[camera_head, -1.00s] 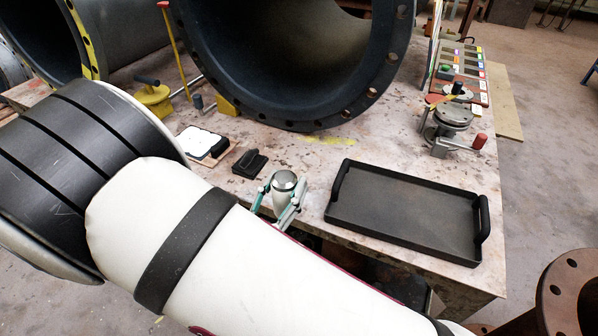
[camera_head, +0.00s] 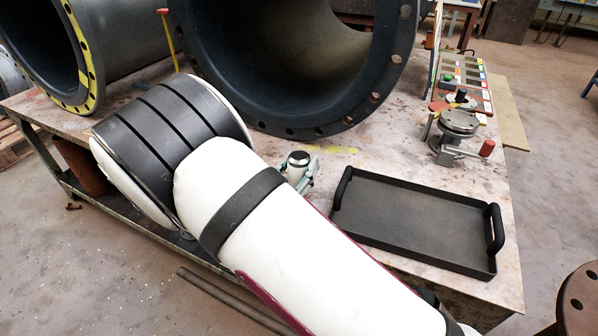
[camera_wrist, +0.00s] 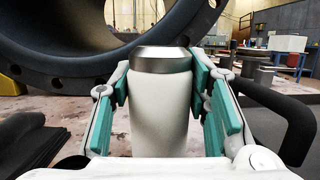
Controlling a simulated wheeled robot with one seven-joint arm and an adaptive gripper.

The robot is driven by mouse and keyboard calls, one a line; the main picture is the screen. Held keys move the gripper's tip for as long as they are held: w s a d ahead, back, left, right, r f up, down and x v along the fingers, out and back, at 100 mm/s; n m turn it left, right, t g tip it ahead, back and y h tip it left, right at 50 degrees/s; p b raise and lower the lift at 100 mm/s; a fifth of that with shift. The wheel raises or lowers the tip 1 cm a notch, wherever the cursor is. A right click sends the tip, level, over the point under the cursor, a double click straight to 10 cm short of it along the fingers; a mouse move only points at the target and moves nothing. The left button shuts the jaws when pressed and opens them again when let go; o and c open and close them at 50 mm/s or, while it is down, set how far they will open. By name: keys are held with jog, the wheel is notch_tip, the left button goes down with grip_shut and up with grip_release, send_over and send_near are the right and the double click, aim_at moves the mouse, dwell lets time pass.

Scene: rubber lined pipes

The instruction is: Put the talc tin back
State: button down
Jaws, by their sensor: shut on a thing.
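The talc tin (camera_wrist: 160,105) is a white cylinder with a silver shoulder, upright between the teal pads of my gripper (camera_wrist: 162,92) in the wrist view. The pads press on both sides of it. In the head view only the dark top and silver rim of the tin (camera_head: 298,158) show, with my gripper (camera_head: 302,172) around it beyond my arm. The tin is near the front of the worktable, left of the black tray. Its base is hidden, so I cannot tell whether it touches the table.
An empty black tray (camera_head: 410,232) with raised handles lies at the table's front right. A large dark flanged pipe (camera_head: 262,108) stands behind. A metal clamp device with a red knob (camera_head: 458,128) and a board of coloured labels (camera_head: 470,78) are at the right. Bare tabletop (camera_head: 345,150) lies between.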

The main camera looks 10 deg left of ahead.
jog(key=shift+f, duration=0.65)
jog(key=shift+s+f, duration=0.15)
jog(key=shift+f, duration=0.2)
jog(key=c, duration=0.9)
grip_release()
jog(key=shift+b, duration=0.3)
jog(key=shift+r+p, duration=0.35)
jog(key=shift+r, duration=0.15)
jog(key=p+v, duration=0.2)
jog(key=v, duration=0.9)
jog(key=shift+s+a, duration=0.15)
jog(key=shift+s, duration=0.15)
